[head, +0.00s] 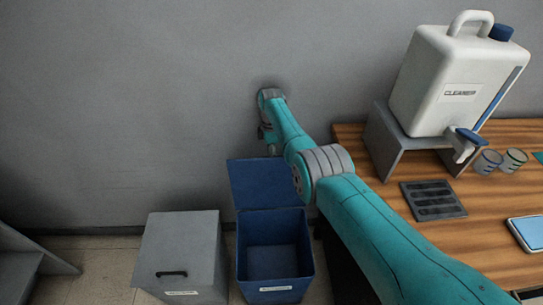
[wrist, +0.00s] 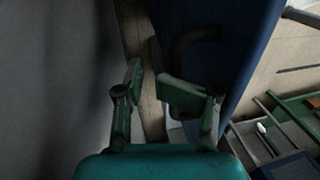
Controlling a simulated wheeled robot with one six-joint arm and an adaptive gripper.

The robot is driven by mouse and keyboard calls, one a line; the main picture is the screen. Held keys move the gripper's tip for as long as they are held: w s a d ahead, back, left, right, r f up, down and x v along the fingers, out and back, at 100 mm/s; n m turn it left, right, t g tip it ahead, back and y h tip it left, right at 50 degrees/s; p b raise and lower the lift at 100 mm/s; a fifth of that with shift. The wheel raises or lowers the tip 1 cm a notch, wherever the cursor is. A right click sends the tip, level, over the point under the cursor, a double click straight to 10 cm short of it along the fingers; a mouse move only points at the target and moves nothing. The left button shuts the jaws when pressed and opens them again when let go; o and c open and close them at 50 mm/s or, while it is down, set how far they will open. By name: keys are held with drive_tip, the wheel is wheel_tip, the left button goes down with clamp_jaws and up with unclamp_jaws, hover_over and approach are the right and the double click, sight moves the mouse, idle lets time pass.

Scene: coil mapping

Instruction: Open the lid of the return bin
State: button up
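A blue bin (head: 243,262) stands on the floor with its lid (head: 262,183) raised, leaning back near the wall, and its inside open to view. A grey bin (head: 205,262) to its left has its flat lid (head: 180,245) shut, with a black handle (head: 171,274) on top. Both bins have small white labels that I cannot read, so I cannot tell which is the return bin. My gripper (wrist: 149,80) is open and empty. In the wrist view it is beside the raised blue lid (wrist: 238,50) and its dark handle (wrist: 184,48). Contact is unclear.
A wooden table (head: 485,222) at the right carries a white cleaner jug (head: 450,75) on a grey stand (head: 386,146), cups (head: 487,161) and a dark slotted tray (head: 433,200). The grey wall (head: 120,110) is close behind the bins. Floor (head: 105,262) shows left of them.

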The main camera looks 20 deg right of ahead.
wheel_tip(320, 180, up, 10)
idle(0.7)
drive_tip(key=shift+s, duration=0.15)
idle(0.4)
